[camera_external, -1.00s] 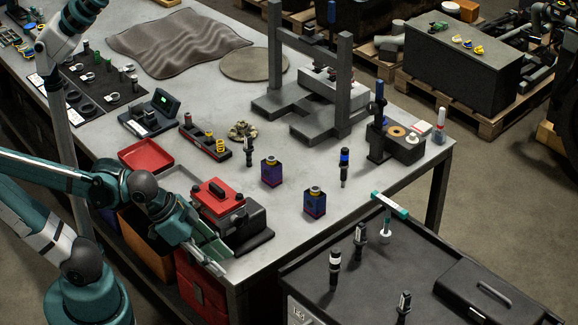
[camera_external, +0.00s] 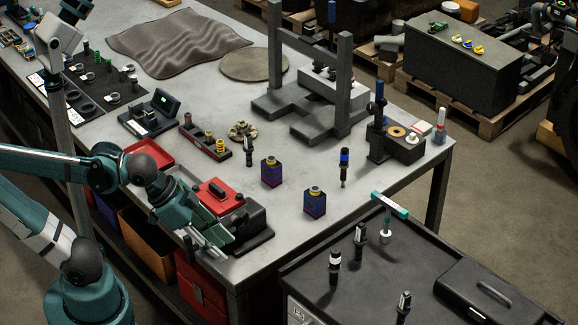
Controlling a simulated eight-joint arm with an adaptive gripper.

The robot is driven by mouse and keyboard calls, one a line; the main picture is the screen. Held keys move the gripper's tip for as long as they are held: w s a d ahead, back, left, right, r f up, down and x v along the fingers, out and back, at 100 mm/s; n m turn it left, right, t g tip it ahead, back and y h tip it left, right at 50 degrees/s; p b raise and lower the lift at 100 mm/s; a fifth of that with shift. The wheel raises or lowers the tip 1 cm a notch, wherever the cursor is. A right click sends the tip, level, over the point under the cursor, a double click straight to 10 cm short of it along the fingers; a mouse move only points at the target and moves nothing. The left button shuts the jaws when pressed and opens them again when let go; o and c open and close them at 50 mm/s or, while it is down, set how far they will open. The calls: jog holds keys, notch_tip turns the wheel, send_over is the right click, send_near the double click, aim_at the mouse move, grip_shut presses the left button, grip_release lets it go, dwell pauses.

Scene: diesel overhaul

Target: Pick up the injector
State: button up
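Several slim, dark, upright parts look like injectors; I cannot tell which one the task means. One with a blue band (camera_external: 344,166) stands on the grey bench near its right front. Another dark upright part (camera_external: 249,151) stands on the bench near its middle. My gripper (camera_external: 214,247) is at the bench's front left edge, beside the black and red case, apart from all these parts. Its finger opening is too small to judge.
A red-topped black case (camera_external: 245,230) is close to my gripper. Two purple-blue boxes (camera_external: 271,173) (camera_external: 315,202) stand between it and the blue-banded part. A grey press frame (camera_external: 343,90) rises behind. A T-handled tool (camera_external: 388,207) stands on the cart.

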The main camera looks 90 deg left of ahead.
jog(key=w+a+n+t+y+b, duration=0.1)
jog(key=w+a, duration=0.2)
jog(key=a, duration=0.8)
jog(key=w+a+n+t+y+b, duration=0.1)
jog(key=w+a+n, duration=0.15)
jog(key=a, duration=0.85)
jog(key=w+a+n+t+y+b, duration=0.15)
jog(key=w+a, duration=0.25)
jog(key=a, duration=0.7)
jog(key=s+a+n+y, duration=0.15)
jog(key=s+a, duration=0.35)
jog(key=a, duration=0.5)
jog(key=s+a+n+y+b, duration=0.15)
jog(key=s+a, duration=0.35)
jog(key=a, duration=0.5)
jog(key=s+a+y, duration=0.3)
jog(key=s+a, duration=0.1)
jog(key=a, duration=0.6)
send_near(246, 135)
jog(key=w+a, duration=0.2)
jog(key=shift+w+a+f+g, duration=0.15)
jog(key=shift+f+g, duration=0.1)
jog(key=shift+g, duration=0.2)
jog(key=shift+b+x, duration=0.3)
jog(key=shift+x, duration=0.95)
